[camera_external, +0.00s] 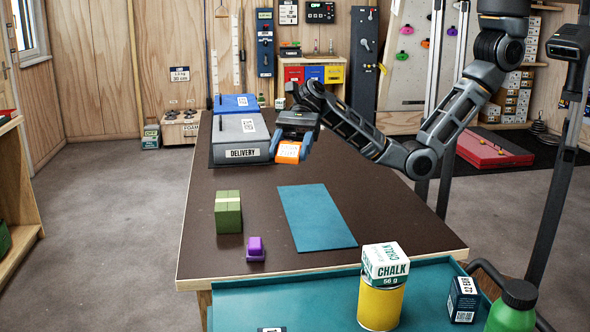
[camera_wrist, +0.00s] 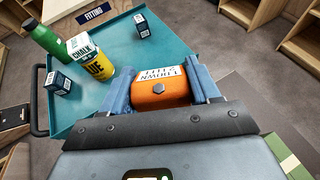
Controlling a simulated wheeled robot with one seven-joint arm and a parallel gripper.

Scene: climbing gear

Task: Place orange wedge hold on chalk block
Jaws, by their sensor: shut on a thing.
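The orange wedge hold (camera_external: 288,152) is in my gripper (camera_external: 292,136), beside the right side of the grey delivery box at the table's far end. In the wrist view the orange wedge hold (camera_wrist: 160,94) sits between the two blue fingers of my gripper (camera_wrist: 160,82), with a white label on it. Its underside is hidden. The chalk block (camera_external: 386,262) is a white and green cube on top of a yellow can (camera_external: 380,304) on the teal tray in front. The chalk block also shows in the wrist view (camera_wrist: 80,46), well apart from my gripper.
The grey delivery box (camera_external: 240,138) is close to my gripper. A green block (camera_external: 228,212), a purple piece (camera_external: 255,249) and a teal mat (camera_external: 317,216) lie on the brown table.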

